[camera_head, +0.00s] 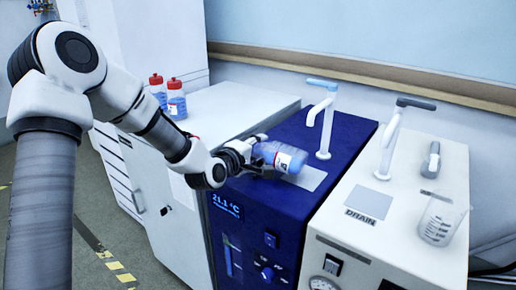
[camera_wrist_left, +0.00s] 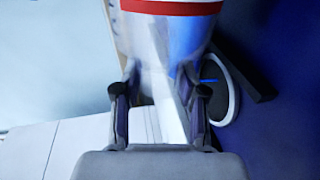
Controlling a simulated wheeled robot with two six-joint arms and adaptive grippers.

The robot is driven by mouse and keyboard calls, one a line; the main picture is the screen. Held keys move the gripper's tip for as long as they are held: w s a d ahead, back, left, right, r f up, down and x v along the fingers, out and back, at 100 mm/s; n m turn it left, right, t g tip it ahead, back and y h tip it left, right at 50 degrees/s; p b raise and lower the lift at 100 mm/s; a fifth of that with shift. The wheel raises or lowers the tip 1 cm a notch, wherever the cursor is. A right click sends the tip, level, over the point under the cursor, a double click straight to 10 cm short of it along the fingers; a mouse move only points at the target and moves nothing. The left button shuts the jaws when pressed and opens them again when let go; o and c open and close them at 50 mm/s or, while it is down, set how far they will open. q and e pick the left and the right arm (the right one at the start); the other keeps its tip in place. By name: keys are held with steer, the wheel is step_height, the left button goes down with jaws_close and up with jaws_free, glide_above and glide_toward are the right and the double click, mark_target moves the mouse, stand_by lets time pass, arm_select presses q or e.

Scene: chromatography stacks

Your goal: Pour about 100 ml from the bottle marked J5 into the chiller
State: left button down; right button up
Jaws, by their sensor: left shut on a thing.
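My left gripper (camera_head: 240,157) is shut on a bottle (camera_head: 280,157) with blue liquid and a white and red label; the label's mark is too small to read. The bottle is tipped nearly flat over the top of the dark blue chiller (camera_head: 300,133), whose display reads 21.1 °C. In the left wrist view the bottle (camera_wrist_left: 185,35) rises between the fingers of the gripper (camera_wrist_left: 160,105), its red band at the top. I cannot tell whether liquid flows out; the chiller's opening is not clear in the head view. My right gripper is not in view.
Two red-capped bottles (camera_head: 176,98) (camera_head: 158,90) stand on the white cabinet (camera_head: 225,103) behind my left arm. A tap (camera_head: 325,120) rises from the chiller. Right of it is a cream unit marked DRAIN (camera_head: 340,235) with a grey-handled tap (camera_head: 392,135) and a beaker (camera_head: 440,220).

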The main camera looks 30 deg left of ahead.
arm_select(q)
steer(key=shift+d+r+m+y+p, duration=0.15)
steer(key=shift+r+m+p, duration=0.2)
steer(key=shift+r+p, duration=0.25)
steer(key=shift+d+r+m+y+p, duration=0.15)
steer(key=shift+r+m+p, duration=0.25)
steer(key=shift+r, duration=0.25)
steer(key=shift+d+r+m, duration=0.15)
steer(key=shift+r+m, duration=0.2)
steer(key=shift+r, duration=0.05)
steer(key=r+p, duration=0.1)
steer(key=r+m+p, duration=0.2)
steer(key=r, duration=0.1)
steer(key=shift+d+y+p, duration=0.3)
steer(key=shift+y, duration=0.1)
steer(key=shift+d+r+m, duration=0.1)
steer(key=shift+r+m, duration=0.1)
steer(key=shift+m, duration=0.1)
steer(key=shift+f, duration=0.15)
